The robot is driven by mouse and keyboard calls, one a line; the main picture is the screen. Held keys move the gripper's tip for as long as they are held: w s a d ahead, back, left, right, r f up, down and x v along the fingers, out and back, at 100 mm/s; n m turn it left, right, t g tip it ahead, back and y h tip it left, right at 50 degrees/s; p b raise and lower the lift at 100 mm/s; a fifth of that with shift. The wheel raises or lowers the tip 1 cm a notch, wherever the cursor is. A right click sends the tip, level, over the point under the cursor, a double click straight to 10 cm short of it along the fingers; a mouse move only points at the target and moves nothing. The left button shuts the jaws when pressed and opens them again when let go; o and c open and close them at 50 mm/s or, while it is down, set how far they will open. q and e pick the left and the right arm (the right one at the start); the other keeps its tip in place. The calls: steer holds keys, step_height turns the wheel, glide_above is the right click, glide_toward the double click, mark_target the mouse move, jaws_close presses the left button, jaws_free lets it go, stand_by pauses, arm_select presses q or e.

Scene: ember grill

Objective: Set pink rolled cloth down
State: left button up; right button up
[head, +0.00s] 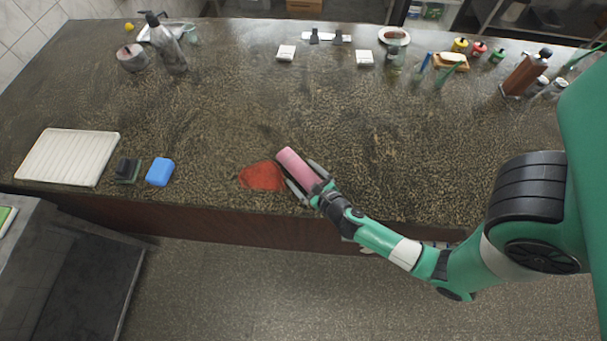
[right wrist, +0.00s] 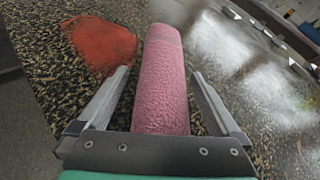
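The pink rolled cloth (head: 297,167) lies at the front middle of the speckled counter, just right of a red stain (head: 262,176). It also shows in the right wrist view (right wrist: 162,85), lengthwise between the fingers, its near end close to the palm. My right gripper (head: 308,176) is open around it, one finger on each side, with narrow gaps between fingers and cloth. The cloth appears to rest on the counter, though its underside is hidden. The red stain (right wrist: 103,43) is left of the cloth in the right wrist view. My left gripper is out of view.
A blue sponge (head: 160,171), a dark scrubber (head: 128,170) and a white ribbed tray (head: 69,158) are at the left front. Bottles and small jars line the back and right. A soap dispenser (head: 165,45) stands back left. The counter's middle is clear.

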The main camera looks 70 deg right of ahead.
steer(key=shift+r, duration=0.25)
steer(key=v, duration=1)
steer(key=shift+s+a+f, duration=0.1)
steer(key=shift+s+a, duration=0.05)
steer(key=shift+a, duration=0.15)
steer(key=shift+s+a+r, duration=0.3)
steer(key=shift+s+r, duration=0.05)
steer(key=shift+s, duration=0.25)
